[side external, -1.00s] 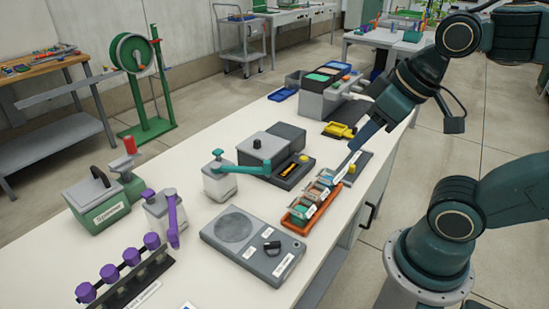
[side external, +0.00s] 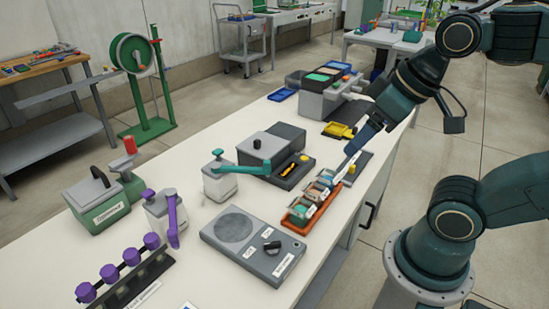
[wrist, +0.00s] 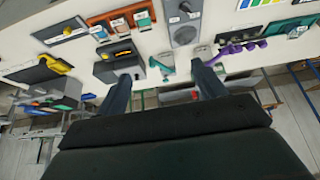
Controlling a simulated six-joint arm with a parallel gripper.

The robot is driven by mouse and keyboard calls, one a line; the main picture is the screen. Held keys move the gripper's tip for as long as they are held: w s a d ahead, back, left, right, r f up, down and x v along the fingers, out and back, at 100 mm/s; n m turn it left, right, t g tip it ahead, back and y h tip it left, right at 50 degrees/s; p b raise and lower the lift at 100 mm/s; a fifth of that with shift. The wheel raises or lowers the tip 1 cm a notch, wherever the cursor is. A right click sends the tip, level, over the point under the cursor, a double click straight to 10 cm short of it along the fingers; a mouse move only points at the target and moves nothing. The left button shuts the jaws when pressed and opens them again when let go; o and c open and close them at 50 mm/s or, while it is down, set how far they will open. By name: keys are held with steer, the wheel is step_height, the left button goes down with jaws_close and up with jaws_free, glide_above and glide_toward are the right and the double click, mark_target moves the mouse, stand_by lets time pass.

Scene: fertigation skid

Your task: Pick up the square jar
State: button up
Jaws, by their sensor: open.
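Small square containers with labels (side external: 317,193) sit in an orange tray (side external: 297,227); I cannot tell which of these is the square jar. My gripper (side external: 361,140) is open and empty, above the bench's right side, beyond the tray. In the wrist view its fingers (wrist: 163,88) are spread wide, with the teal-spouted jar (wrist: 168,65) seen between and beyond them. The tray (wrist: 118,15) shows at the top.
A grey scale-like device (side external: 252,243) lies in front of the tray. A green box (side external: 97,203) and purple-topped row (side external: 125,270) are on the left. A yellow tray (side external: 338,130) lies near my gripper.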

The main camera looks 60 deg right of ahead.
steer(key=o, duration=0.3)
steer(key=m+g, duration=0.6)
steer(key=m, duration=1.2)
glide_above(328, 177)
steer(key=a, duration=0.3)
step_height(328, 177, down, 17)
steer(key=shift+s+d+f, duration=0.15)
steer(key=shift+f, duration=2.05)
steer(key=shift+s+d+f, duration=0.1)
steer(key=shift+s+f, duration=0.05)
steer(key=shift+f, duration=2.05)
steer(key=shift+f, duration=0.1)
steer(key=shift+s+d+f, duration=0.1)
steer(key=shift+d+f, duration=0.05)
steer(key=shift+f, duration=2.35)
